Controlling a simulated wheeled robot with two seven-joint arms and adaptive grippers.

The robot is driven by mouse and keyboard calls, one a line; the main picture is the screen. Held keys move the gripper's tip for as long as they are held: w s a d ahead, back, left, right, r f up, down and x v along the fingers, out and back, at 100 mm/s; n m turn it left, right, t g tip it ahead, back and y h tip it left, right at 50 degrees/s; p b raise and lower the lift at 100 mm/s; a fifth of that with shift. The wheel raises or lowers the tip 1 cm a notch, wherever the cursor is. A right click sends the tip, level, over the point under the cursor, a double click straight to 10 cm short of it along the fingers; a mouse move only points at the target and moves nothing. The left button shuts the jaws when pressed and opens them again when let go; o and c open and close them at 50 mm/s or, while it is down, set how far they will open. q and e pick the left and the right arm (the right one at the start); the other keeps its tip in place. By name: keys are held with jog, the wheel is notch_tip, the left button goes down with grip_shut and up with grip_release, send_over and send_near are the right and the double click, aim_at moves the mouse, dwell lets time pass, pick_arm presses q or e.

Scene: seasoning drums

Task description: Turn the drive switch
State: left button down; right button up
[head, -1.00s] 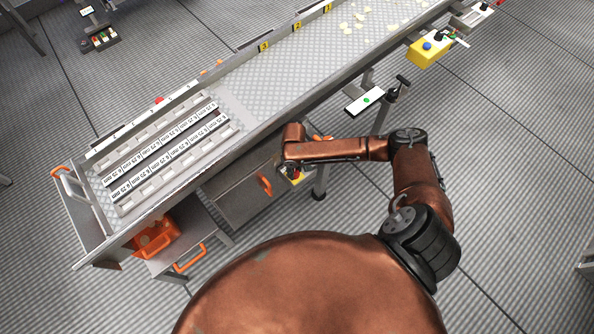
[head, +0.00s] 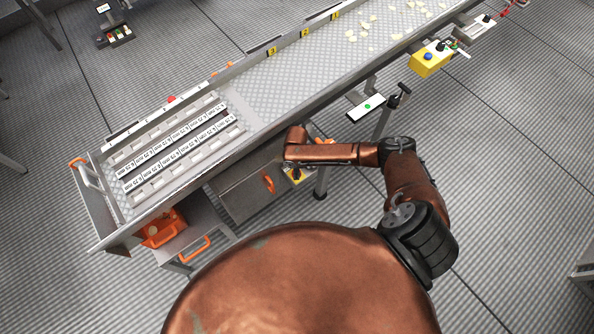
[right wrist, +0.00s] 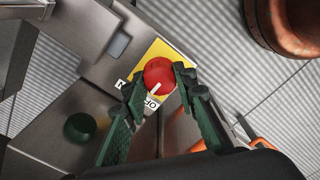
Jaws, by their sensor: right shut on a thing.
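The drive switch (right wrist: 159,72) is a round red knob with a white pointer line, on a yellow plate (right wrist: 178,50) with partly covered lettering. In the right wrist view my right gripper (right wrist: 158,82) has its two dark green fingers on either side of the knob, shut on it. The pointer line slants down to the left. In the head view the yellow plate (head: 299,176) shows just under the end of my right arm, below the conveyor's front edge. There the fingers and most of the knob are hidden. My left gripper is in neither view.
A green round button (right wrist: 80,126) sits on the grey housing left of the knob. The long metal conveyor table (head: 262,100) runs above.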

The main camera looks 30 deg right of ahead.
jog(key=shift+n, duration=0.3)
jog(key=o, duration=1.2)
jog(key=shift+c, duration=0.2)
notch_tip(320, 180, up, 12)
